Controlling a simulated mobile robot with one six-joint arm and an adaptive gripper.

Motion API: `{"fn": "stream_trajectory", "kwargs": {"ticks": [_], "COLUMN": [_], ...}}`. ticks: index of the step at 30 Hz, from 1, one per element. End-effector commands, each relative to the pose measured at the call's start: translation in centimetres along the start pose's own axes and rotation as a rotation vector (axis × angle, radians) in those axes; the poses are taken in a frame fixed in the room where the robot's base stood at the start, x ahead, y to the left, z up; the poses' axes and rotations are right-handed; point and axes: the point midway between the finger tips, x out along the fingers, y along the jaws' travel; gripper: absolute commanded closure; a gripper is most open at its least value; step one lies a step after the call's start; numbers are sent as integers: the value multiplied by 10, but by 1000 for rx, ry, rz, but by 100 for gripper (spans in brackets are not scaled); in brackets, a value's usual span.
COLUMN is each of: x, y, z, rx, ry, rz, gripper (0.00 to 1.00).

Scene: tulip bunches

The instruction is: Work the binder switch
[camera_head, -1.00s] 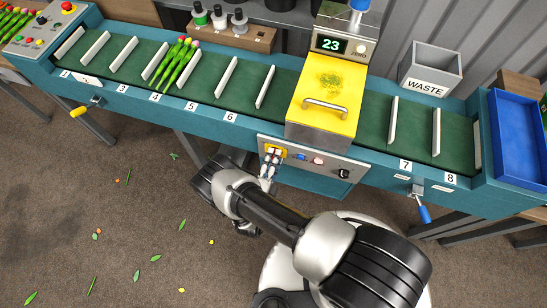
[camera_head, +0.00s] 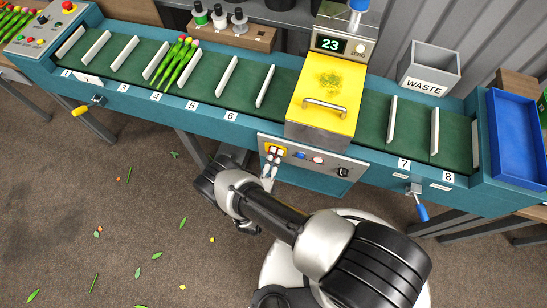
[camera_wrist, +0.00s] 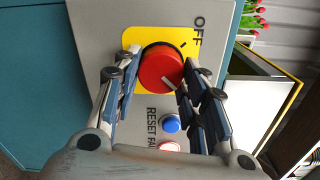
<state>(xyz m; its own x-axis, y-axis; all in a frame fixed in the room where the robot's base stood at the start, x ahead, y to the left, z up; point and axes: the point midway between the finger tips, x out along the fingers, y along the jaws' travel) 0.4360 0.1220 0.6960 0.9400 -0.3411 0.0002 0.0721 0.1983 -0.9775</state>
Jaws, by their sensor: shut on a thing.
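The binder switch (camera_wrist: 160,68) is a round red knob on a yellow plate in the wrist view, with a pale line on its face. The word OFF stands to its upper right. My gripper (camera_wrist: 158,88) has one finger on each side of the knob and is shut on it. In the head view my gripper (camera_head: 268,176) is at the left part of the control panel (camera_head: 322,163), below the yellow binder hood (camera_head: 327,88). The switch is small there and partly hidden.
A tulip bunch (camera_head: 178,62) lies on the green slatted belt (camera_head: 245,82), left of the hood. The display (camera_head: 329,43) reads 23. A waste bin (camera_head: 430,72) and blue tray (camera_head: 517,140) stand right.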

Motion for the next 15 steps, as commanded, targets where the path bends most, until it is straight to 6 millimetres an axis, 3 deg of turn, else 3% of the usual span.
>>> {"fn": "stream_trajectory", "kwargs": {"ticks": [2,3,12,15], "x": [0,0,0,0], "y": [0,0,0,0], "z": [0,0,0,0], "rx": [1,1,0,0], "ry": [0,0,0,0], "rz": [1,1,0,0], "gripper": [85,60,41,41]}}
